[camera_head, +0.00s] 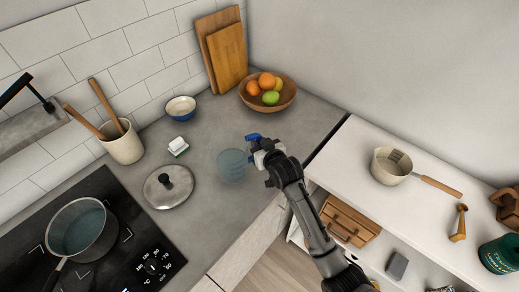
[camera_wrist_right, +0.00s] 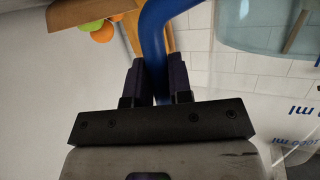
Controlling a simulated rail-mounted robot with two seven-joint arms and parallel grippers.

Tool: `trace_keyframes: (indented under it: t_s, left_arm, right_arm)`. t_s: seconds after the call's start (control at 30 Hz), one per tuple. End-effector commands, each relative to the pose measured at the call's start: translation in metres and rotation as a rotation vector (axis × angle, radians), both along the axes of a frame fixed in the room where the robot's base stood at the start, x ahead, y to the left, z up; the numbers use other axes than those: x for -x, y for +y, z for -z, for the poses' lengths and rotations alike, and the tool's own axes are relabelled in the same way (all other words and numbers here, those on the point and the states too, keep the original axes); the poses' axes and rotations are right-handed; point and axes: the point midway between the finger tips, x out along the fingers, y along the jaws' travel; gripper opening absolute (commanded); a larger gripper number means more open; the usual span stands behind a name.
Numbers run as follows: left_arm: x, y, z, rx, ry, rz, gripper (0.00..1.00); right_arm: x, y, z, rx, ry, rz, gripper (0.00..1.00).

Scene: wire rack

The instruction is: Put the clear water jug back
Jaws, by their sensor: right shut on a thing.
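The clear water jug (camera_head: 232,166) is at the right part of the grey counter, upright as far as I can see. I cannot tell whether its base touches the counter. My right gripper (camera_head: 257,146) is shut on its blue handle, at the jug's upper right. In the right wrist view the blue handle (camera_wrist_right: 153,35) runs between the dark fingers of the gripper (camera_wrist_right: 158,80). The jug's clear wall (camera_wrist_right: 262,30) with blue "ml" markings fills the right side there. My left gripper is in neither view.
A metal lid (camera_head: 168,187), a white-and-green block (camera_head: 178,147), a blue-rimmed bowl (camera_head: 181,108) and a fruit bowl (camera_head: 267,101) stand around the jug. A pot (camera_head: 80,231) sits on the hob at left. The white shelf unit (camera_head: 350,150) at right holds a saucepan (camera_head: 390,169).

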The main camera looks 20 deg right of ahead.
Motion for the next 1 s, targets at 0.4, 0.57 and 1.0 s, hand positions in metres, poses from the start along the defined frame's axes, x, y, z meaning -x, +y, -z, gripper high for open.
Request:
trace_keyframes:
  t_s: [0.4, 0.57, 1.0]
  left_arm:
    - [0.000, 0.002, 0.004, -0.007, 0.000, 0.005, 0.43]
    - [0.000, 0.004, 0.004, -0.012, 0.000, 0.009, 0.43]
    - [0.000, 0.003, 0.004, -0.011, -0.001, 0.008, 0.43]
  right_arm:
    - [0.000, 0.000, 0.022, -0.002, -0.006, 0.000, 0.00]
    - [0.000, 0.000, 0.024, -0.002, -0.005, 0.000, 0.00]
    - [0.000, 0.000, 0.027, 0.000, 0.000, 0.000, 0.45]
